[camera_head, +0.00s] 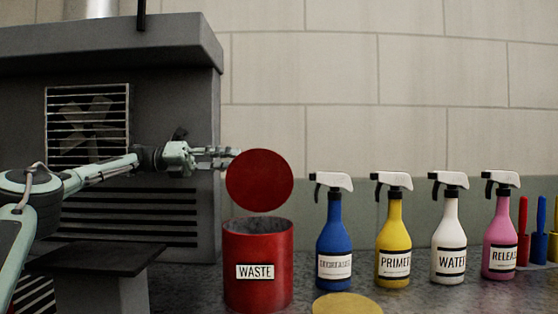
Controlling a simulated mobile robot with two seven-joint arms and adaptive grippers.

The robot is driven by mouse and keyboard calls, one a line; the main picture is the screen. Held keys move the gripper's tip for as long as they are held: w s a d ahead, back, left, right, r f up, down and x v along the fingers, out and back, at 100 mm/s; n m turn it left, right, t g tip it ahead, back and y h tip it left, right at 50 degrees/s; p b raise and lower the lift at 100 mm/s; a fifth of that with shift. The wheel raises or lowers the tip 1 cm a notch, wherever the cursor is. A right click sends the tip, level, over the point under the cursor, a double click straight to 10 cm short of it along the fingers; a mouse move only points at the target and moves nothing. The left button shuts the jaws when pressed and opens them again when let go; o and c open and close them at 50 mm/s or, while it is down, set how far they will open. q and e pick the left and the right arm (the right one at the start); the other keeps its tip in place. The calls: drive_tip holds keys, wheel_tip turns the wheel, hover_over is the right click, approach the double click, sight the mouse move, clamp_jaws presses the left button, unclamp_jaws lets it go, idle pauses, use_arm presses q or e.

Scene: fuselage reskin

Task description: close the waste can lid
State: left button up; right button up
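The red waste can (258,268) stands upright on the dark speckled worktop, with a white WASTE label on its front. Its mouth is uncovered and I can see part of the grey inner wall. The round red lid (260,181) is raised above the can, its flat face towards me. My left gripper (236,156) reaches in from the left, and its fingertips are at the lid's upper left edge. I cannot tell whether they touch the lid, or whether the fingers are open or shut. My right gripper is not in view.
Right of the can stand a blue (334,232), a yellow (394,237), a white (449,232) and a pink spray bottle (500,232). A yellowish disc (346,304) lies at the front edge. A grey vented machine (192,105) stands behind on the left.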

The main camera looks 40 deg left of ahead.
sight(261, 159)
use_arm(q)
drive_tip(key=x, duration=0.7)
drive_tip(key=shift+w+d, duration=0.25)
drive_tip(key=shift+d, duration=0.1)
drive_tip(key=shift+c, duration=0.6)
clamp_jaws()
